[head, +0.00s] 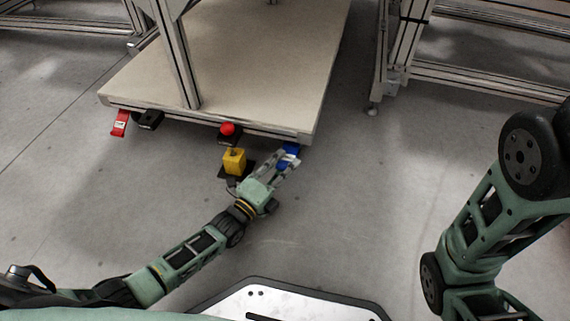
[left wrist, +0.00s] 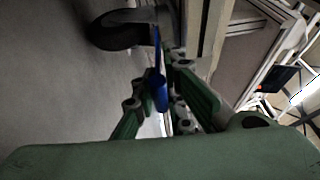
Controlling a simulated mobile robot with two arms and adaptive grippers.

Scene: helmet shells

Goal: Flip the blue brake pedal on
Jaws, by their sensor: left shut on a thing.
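The blue brake pedal (head: 291,150) is at the front right corner of the cart, low under its edge. In the left wrist view the blue pedal (left wrist: 160,88) shows nearly edge-on between the fingers, with a dark caster wheel behind it. My left gripper (head: 287,160) reaches the pedal from the front and is shut on it. It also shows in the left wrist view (left wrist: 160,100), with a finger on each side of the pedal. The fingertips partly hide the pedal in the head view. My right gripper is not in view; only my right arm shows at the right.
The cart's pale deck (head: 240,60) carries a metal upright. A red pedal (head: 121,123) hangs at its front left corner. Metal frames (head: 480,70) stand back right. The floor at right is clear.

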